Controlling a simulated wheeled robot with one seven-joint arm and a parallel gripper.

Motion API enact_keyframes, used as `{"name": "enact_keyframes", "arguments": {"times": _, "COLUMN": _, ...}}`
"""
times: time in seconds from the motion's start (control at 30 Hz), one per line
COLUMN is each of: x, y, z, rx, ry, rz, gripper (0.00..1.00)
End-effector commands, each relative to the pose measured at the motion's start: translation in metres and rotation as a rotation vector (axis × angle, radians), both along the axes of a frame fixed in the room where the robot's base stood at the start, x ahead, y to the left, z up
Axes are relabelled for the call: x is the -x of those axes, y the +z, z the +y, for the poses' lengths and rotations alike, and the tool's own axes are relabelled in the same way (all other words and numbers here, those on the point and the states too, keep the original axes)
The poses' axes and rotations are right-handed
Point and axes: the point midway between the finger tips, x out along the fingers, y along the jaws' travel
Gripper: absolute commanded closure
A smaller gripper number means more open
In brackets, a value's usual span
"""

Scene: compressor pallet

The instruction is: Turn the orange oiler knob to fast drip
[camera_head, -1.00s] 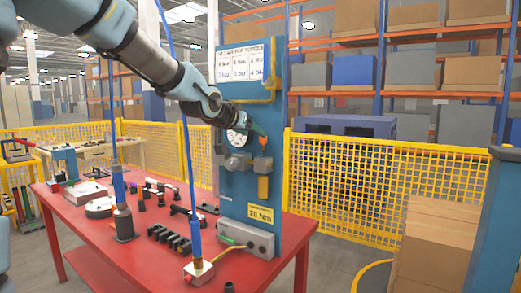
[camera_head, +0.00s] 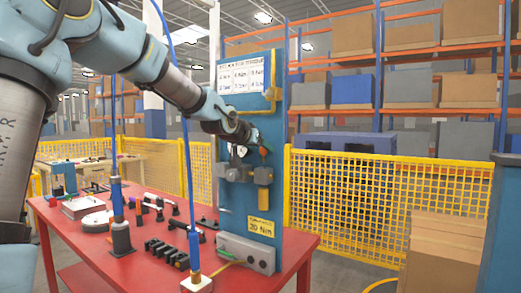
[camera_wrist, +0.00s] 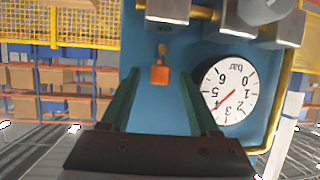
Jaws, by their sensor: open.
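The orange oiler knob (camera_wrist: 160,74) hangs below a small brass stem on the blue panel (camera_wrist: 150,108) in the wrist view, which looks upside down. My gripper (camera_wrist: 159,82) is open, with its two dark green fingers on either side of the knob in the picture. I see gaps between both fingers and the knob; how deep the fingers reach is unclear. In the head view my gripper (camera_head: 258,138) is at the panel's upper middle, and the knob (camera_head: 264,152) shows as a small orange spot just below it.
A pressure gauge (camera_wrist: 229,90) sits beside the knob, with grey fittings (camera_wrist: 168,10) and a yellow pipe (camera_wrist: 281,100) close by. The panel stands on a red table (camera_head: 95,243) with several tools. A yellow mesh fence (camera_head: 350,205) stands behind.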

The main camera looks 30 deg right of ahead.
Motion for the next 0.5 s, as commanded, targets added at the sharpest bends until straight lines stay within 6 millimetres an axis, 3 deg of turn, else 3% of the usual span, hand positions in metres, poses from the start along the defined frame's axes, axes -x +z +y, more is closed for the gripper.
{"name": "enact_keyframes", "arguments": {"times": 0.23, "x": -0.0004, "y": -0.0002, "z": -0.0002, "rx": 0.000, "ry": 0.000, "rz": 0.000, "gripper": 0.38}}
{"name": "enact_keyframes", "arguments": {"times": 0.5, "x": -0.0002, "y": -0.0002, "z": -0.0001, "rx": 0.000, "ry": 0.000, "rz": 0.000, "gripper": 0.67}}
